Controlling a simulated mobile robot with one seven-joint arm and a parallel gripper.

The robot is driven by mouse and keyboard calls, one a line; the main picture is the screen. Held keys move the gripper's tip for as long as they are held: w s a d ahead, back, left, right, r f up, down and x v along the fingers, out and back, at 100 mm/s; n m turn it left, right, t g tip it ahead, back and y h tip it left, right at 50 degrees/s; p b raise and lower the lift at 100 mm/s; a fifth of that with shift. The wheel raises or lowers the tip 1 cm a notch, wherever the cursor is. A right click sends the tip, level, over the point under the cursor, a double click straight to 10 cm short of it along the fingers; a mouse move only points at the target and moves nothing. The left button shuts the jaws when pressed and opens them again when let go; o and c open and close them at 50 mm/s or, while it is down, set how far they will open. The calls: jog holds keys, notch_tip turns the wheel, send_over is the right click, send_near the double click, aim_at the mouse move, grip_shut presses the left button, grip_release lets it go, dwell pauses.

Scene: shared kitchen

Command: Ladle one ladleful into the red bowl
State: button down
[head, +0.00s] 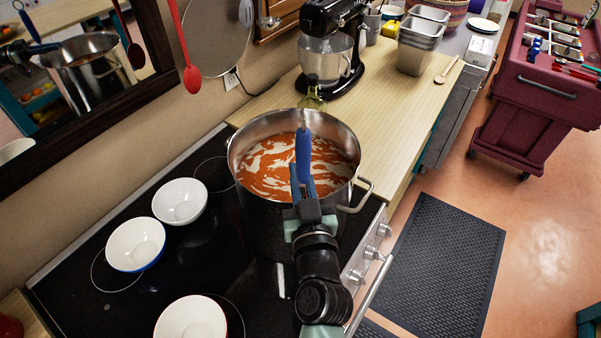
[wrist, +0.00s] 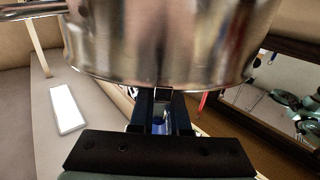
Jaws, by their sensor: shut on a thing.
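A large steel pot (head: 242,185) of orange-red soup with pale swirls (head: 270,160) stands on the black cooktop. My gripper (head: 304,188) is shut on the blue handle of a ladle (head: 303,150) at the pot's near side. The ladle's scoop is not visible, so I cannot tell whether it is in the soup. A white bowl with a thin red edge (head: 191,318), the red bowl, sits at the front of the cooktop, left of my arm. It looks empty. In the wrist view, my fingers (wrist: 160,100) are below the pot wall (wrist: 170,40), with some blue between them.
A blue-edged bowl (head: 136,243) and a white bowl (head: 180,201) stand left of the pot, both looking empty. Red utensils (head: 192,78) hang on the wall.

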aim_at(300, 163)
jog(key=shift+r, duration=0.1)
jog(key=shift+r+p, duration=1.1)
jog(key=shift+r, duration=0.4)
jog(key=shift+w+f, duration=0.1)
jog(key=shift+w+a+b, duration=0.15)
jog(key=shift+w+b, duration=0.15)
jog(key=shift+w, duration=0.55)
jog(key=shift+w+a+b, duration=0.1)
jog(key=shift+w+b, duration=0.15)
jog(key=shift+w, duration=0.55)
jog(key=shift+s+f+b, duration=0.1)
jog(key=shift+s+b, duration=0.05)
jog(key=shift+b, duration=0.5)
dwell(0.4)
notch_tip(300, 163, up, 17)
jog(key=p, duration=1.3)
jog(key=shift+p, duration=0.3)
